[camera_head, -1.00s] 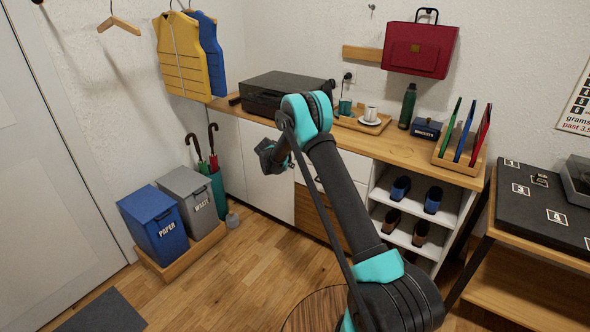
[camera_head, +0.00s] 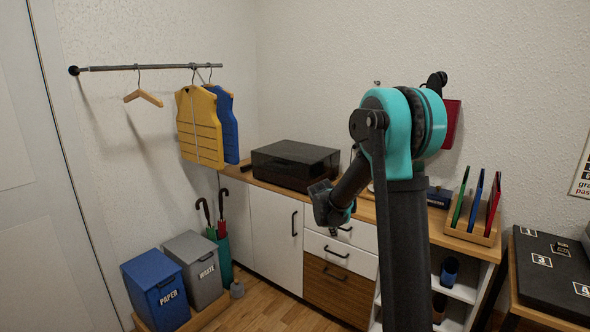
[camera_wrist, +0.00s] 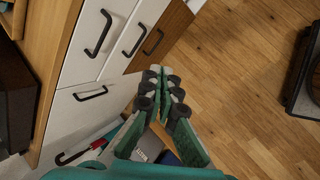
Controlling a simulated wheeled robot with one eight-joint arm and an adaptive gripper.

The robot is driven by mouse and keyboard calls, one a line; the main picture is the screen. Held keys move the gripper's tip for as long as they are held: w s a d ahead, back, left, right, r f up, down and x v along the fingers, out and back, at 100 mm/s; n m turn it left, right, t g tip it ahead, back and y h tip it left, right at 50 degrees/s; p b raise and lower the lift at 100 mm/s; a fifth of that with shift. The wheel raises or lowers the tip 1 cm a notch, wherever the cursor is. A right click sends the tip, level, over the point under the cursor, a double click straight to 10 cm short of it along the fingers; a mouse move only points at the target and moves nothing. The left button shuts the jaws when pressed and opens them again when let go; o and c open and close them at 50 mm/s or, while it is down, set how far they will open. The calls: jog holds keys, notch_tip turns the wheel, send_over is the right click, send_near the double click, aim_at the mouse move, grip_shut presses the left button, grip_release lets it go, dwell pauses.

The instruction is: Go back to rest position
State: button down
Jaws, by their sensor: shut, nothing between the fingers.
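My gripper (camera_wrist: 163,76) shows in the wrist view with its green fingers together and nothing between them. In the head view my gripper (camera_head: 333,231) is small and partly hidden at the end of my bent arm. It hangs in front of the white drawers (camera_head: 340,247), apart from them as far as I can see. My arm rises on the right of the head view, its teal elbow in front of the wall.
A wooden-topped cabinet (camera_head: 262,184) bears a black box (camera_head: 295,165) and an organiser (camera_head: 470,232). Blue paper (camera_head: 156,287) and grey waste (camera_head: 196,268) bins stand at lower left. Vests (camera_head: 199,127) hang from a rail.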

jog(key=s+d+f+m+y, duration=0.1)
jog(key=s+m, duration=0.6)
jog(key=s, duration=1)
jog(key=s+d+f+m+g+y, duration=0.1)
jog(key=s+m, duration=0.7)
jog(key=s, duration=1)
jog(key=shift+d+m+y, duration=0.3)
jog(key=shift+d+y, duration=0.2)
jog(key=shift+d, duration=0.65)
